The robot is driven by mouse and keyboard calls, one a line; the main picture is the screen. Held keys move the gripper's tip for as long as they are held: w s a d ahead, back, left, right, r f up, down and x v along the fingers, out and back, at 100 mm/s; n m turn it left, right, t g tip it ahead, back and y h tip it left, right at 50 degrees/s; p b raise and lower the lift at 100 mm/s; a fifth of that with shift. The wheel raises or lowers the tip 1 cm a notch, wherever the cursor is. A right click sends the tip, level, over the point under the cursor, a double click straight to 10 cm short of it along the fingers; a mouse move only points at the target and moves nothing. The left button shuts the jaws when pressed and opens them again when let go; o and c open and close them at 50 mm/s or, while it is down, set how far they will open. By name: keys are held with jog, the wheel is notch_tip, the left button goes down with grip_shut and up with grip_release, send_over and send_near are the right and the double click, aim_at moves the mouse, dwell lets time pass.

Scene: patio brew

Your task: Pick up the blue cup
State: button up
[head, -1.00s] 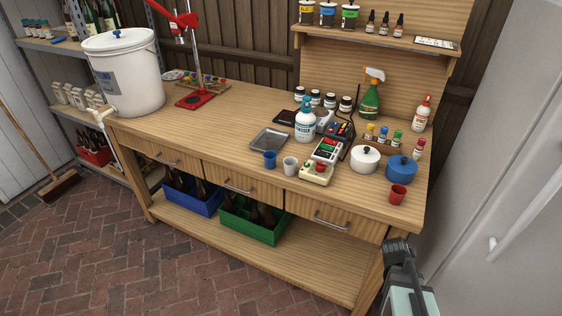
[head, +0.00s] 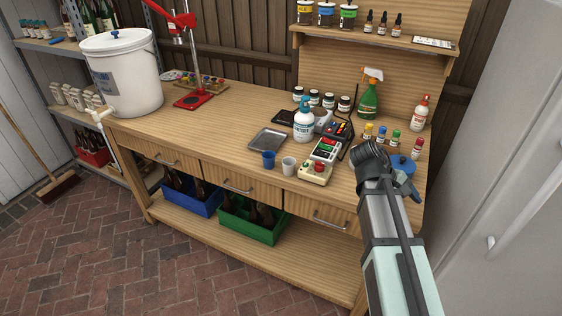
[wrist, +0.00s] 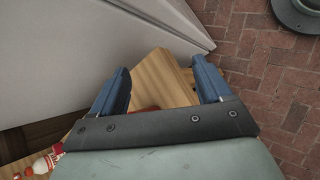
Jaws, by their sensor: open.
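The blue cup (head: 268,159) stands upright near the front edge of the wooden bench in the head view, left of a white cup (head: 289,165). My arm reaches over the bench's right end, to the right of the blue cup and well apart from it. My gripper (wrist: 162,78) is open in the wrist view, with two blue fingers wide apart and nothing held. Between and beyond them show a bench corner, the brick floor and a bit of something red. The blue cup is not in the wrist view.
A metal tray (head: 268,140) lies just behind the blue cup. A beige box with knobs (head: 315,172) stands right of the white cup.

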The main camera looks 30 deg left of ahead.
jog(key=shift+t+y, duration=0.6)
jog(key=shift+y, duration=0.3)
jog(key=w+a+r, duration=0.1)
jog(key=a, duration=0.2)
jog(key=w+a+r, duration=0.1)
jog(key=w+a, duration=0.1)
jog(key=a, duration=0.1)
jog(key=w+a+r, duration=0.1)
jog(key=w+a, duration=0.1)
jog(key=a, duration=0.1)
jog(key=shift+a+r, duration=0.4)
jog(key=w+a+r+y, duration=0.2)
jog(key=a+y, duration=0.1)
jog(key=a, duration=1.1)
notch_tip(320, 180, up, 5)
jog(key=g+y, duration=0.2)
jog(key=y, duration=0.3)
send_over(269, 161)
jog(key=w, duration=0.1)
jog(key=f, duration=0.5)
jog(key=w+f, duration=0.1)
jog(key=f, duration=0.1)
jog(key=shift+a+f, duration=0.25)
jog(key=shift+f, duration=0.15)
jog(key=shift+a+f, duration=0.2)
jog(key=shift+f, duration=1.15)
jog(key=shift+a+f, duration=0.15)
jog(key=shift+f, duration=1.15)
jog(key=c, duration=1.1)
